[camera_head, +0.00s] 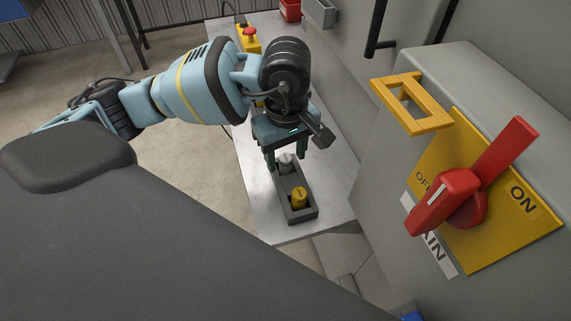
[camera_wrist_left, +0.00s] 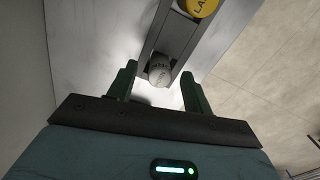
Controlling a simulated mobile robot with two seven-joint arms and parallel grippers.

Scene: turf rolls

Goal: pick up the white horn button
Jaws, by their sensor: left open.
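The white horn button (camera_head: 286,161) stands at the far end of a dark grey tray (camera_head: 297,216) on the bench, partly hidden by my gripper. In the left wrist view the white horn button (camera_wrist_left: 159,74) appears as a pale grey-white knob between the two fingers, a little beyond their tips. My left gripper (camera_head: 285,160) is open above the tray's far end, with a finger on either side of the button. I cannot tell whether the fingers touch it. My right gripper is not in view.
A yellow button (camera_head: 299,197) sits in the near end of the same tray. A grey cabinet with a red switch handle (camera_head: 470,180) and a yellow bracket (camera_head: 411,104) stands at the right. A yellow box with a red button (camera_head: 249,38) is farther back on the bench (camera_head: 262,205).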

